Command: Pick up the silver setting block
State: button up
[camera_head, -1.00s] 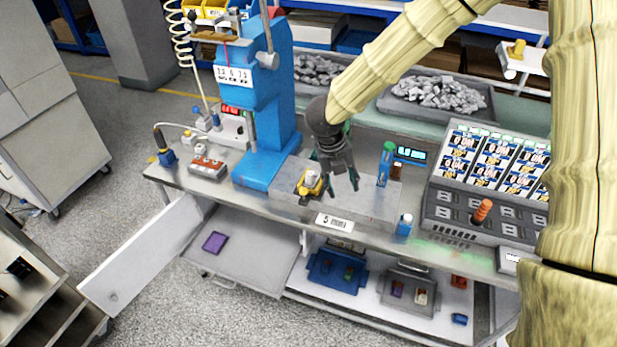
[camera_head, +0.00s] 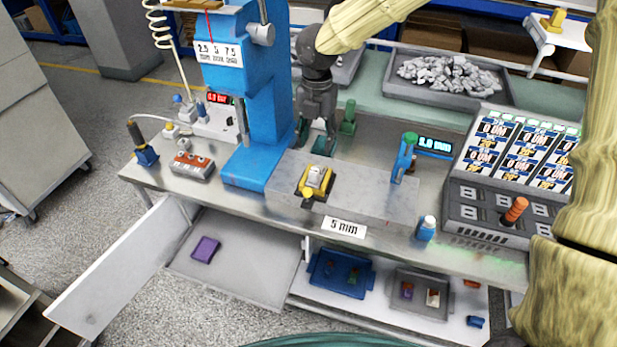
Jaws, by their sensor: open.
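A small silver piece (camera_head: 315,177), which looks like the silver setting block, sits in a yellow and black holder (camera_head: 304,190) on the raised grey plate (camera_head: 375,200) of the bench. My gripper (camera_head: 316,143) is open, its green-tipped fingers pointing down. In the picture it is just above and behind the holder, apart from the silver piece, with nothing seen between the fingers. Its exact height above the plate is hard to tell.
A blue press (camera_head: 243,100) stands left of the plate. A "5 mm" sign (camera_head: 344,228) is on the front edge. A blue-white bottle (camera_head: 427,228) stands nearby.

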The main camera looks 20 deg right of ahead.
jog(key=shift+w+d+f+b, duration=0.1)
jog(key=shift+w+f+b, duration=0.15)
jog(key=shift+f, duration=0.2)
jog(key=shift+w+d+f+b, duration=0.1)
jog(key=shift+w+f, duration=0.25)
jog(key=shift+f, duration=0.1)
jog(key=p, duration=0.1)
send_over(316, 169)
jog(key=f, duration=0.3)
jog(key=w+f, duration=0.1)
jog(key=shift+a+f, duration=0.2)
jog(key=shift+a, duration=0.1)
jog(key=shift+s+d+f+p, duration=0.1)
jog(key=shift+s+f+p, duration=0.05)
jog(key=shift+f+p, duration=0.3)
jog(key=shift+s+d+f+p, duration=0.1)
jog(key=shift+f+p, duration=0.2)
jog(key=shift+f, duration=0.15)
jog(key=shift+d+f+p, duration=0.15)
jog(key=shift+f+p, duration=0.55)
jog(key=shift+f, duration=1.4)
jog(key=shift+c, duration=0.2)
grip_shut()
